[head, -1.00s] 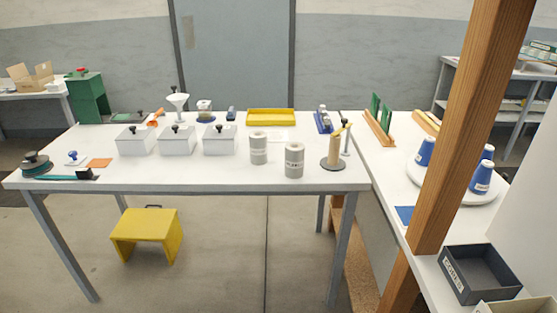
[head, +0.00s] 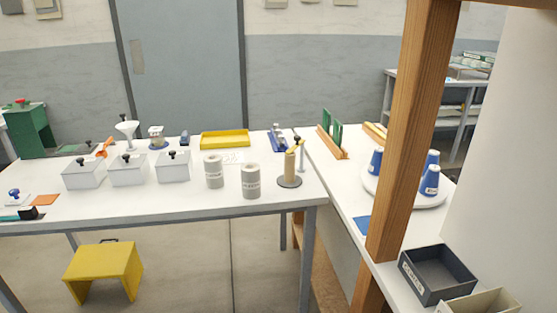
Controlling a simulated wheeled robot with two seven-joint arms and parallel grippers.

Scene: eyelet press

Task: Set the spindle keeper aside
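A spindle stand (head: 289,181) with a dark round base is near the right end of the white table. A tan upright (head: 289,166) rises from it, with a small tan piece at its top that may be the spindle keeper (head: 294,148). It is too small to tell how the piece is fixed. A thin pale post (head: 301,158) stands just behind it to the right. Neither of my grippers is in the head view.
Two grey labelled cylinders (head: 250,181) stand left of the spindle stand on the white table (head: 150,205). White lidded boxes (head: 128,171) and a yellow tray (head: 225,139) are further left and back. A wooden post (head: 412,130) rises in front of the right counter. A yellow stool (head: 104,270) is below.

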